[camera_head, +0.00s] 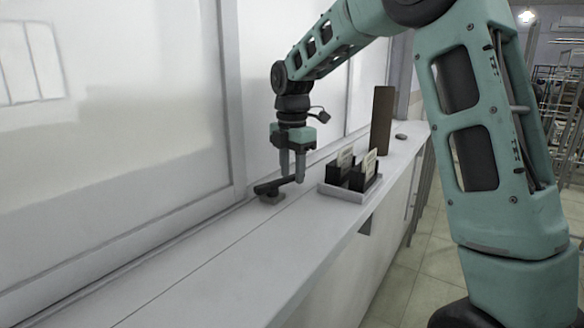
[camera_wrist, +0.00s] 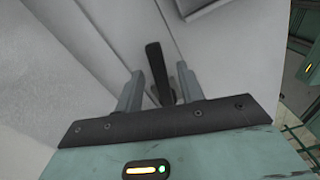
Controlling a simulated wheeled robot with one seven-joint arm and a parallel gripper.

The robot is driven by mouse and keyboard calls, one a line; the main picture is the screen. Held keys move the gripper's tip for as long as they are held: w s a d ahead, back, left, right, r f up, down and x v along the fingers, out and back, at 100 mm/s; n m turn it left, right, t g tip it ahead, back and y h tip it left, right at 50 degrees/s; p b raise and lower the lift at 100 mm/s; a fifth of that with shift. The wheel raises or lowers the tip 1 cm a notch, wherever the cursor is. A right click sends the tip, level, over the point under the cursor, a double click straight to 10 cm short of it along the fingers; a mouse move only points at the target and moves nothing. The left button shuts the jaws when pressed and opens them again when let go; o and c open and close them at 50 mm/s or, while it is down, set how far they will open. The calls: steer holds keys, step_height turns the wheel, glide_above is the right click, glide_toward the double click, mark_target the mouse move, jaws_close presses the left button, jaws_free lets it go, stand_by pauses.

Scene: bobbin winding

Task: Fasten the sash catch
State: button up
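The sash catch (camera_head: 268,190) is a dark lever on a small grey base, on the white sill below the sliding window. In the wrist view its dark lever (camera_wrist: 156,62) shows lengthwise between my two fingers. My gripper (camera_head: 292,178) points down right over the lever's right end. In the wrist view the fingers of my gripper (camera_wrist: 160,74) are apart, with a visible gap on each side of the lever. The lower part of the lever is partly hidden by the gripper body there.
A light tray (camera_head: 337,193) with dark holders and white cards stands on the sill just right of my gripper. A brown upright board (camera_head: 381,122) and a small grey object (camera_head: 401,136) are farther back. The near sill (camera_head: 200,270) is clear. The window frame (camera_head: 232,110) rises close on the left.

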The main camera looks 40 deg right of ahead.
jaws_close()
steer(key=shift+s, duration=0.1)
steer(key=s+m, duration=0.1)
steer(key=m, duration=0.2)
steer(key=shift+s+m, duration=0.35)
steer(key=shift+m, duration=0.05)
steer(key=s+m, duration=0.1)
steer(key=a+m, duration=0.1)
steer(key=m, duration=0.1)
steer(key=shift+s+m, duration=0.3)
steer(key=shift+s, duration=0.05)
steer(key=m, duration=0.1)
steer(key=s+a+m, duration=0.1)
steer(key=m, duration=0.2)
steer(key=shift+s+a+b, duration=0.2)
steer(key=shift+s+b, duration=0.1)
steer(key=shift+s, duration=0.05)
steer(key=shift+s+a+m, duration=0.2)
steer(key=shift+a+m, duration=0.15)
steer(key=shift+m, duration=0.55)
steer(key=shift+s+a+m, duration=0.15)
steer(key=shift+a+m, duration=0.2)
steer(key=shift+m, duration=0.55)
